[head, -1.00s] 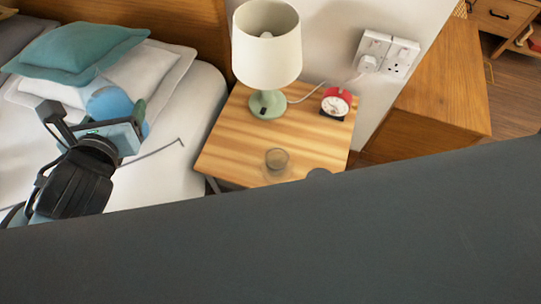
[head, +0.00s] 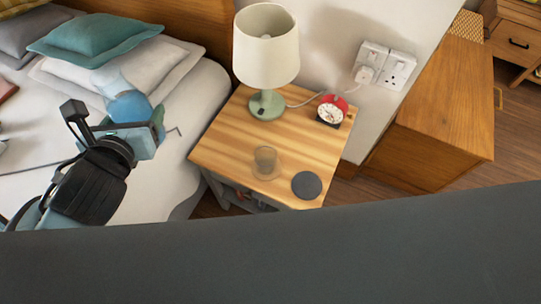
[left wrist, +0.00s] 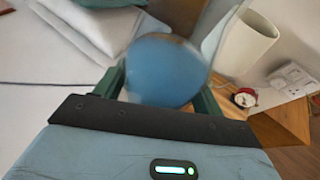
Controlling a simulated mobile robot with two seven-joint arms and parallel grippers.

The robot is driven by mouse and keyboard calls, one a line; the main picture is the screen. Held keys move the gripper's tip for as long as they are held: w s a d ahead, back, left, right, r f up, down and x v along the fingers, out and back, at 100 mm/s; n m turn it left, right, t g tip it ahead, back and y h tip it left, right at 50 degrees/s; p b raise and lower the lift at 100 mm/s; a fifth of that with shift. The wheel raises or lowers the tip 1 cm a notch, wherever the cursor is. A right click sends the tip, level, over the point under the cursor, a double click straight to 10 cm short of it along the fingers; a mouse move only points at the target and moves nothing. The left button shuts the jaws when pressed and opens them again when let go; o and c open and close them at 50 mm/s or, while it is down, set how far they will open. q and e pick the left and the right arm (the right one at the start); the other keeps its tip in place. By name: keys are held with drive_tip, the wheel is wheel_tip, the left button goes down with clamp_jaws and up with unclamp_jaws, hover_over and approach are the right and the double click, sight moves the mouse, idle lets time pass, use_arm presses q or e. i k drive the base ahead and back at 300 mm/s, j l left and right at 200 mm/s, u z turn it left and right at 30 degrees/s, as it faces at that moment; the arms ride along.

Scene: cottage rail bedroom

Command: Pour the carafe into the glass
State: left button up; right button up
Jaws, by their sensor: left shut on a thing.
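The carafe (head: 127,105) is clear with blue liquid in its rounded lower part. My left gripper (head: 150,128) is shut on it, above the bed and left of the nightstand. In the left wrist view the carafe (left wrist: 164,70) sits between the two green fingers (left wrist: 160,92). It looks roughly upright in the head view. The glass (head: 265,162) is a small clear tumbler standing on the nightstand, to the right of the carafe and apart from it. My right gripper is not in view.
The nightstand (head: 225,150) also bears a lamp (head: 266,50), a red alarm clock (head: 331,111) and a dark round coaster (head: 307,185) near its front edge. A bed (head: 190,110) with pillows is at left. A wooden cabinet (head: 440,100) stands at right. A dark grey surface fills the bottom.

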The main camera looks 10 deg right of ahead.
sight(265, 154)
drive_tip(key=k+l+u, duration=0.1)
drive_tip(key=k+l, duration=0.25)
drive_tip(key=l, duration=0.2)
drive_tip(key=k+l+u, duration=0.1)
drive_tip(key=k+l, duration=0.25)
drive_tip(key=l, duration=0.15)
drive_tip(key=i+l, duration=0.2)
drive_tip(key=i, duration=0.3)
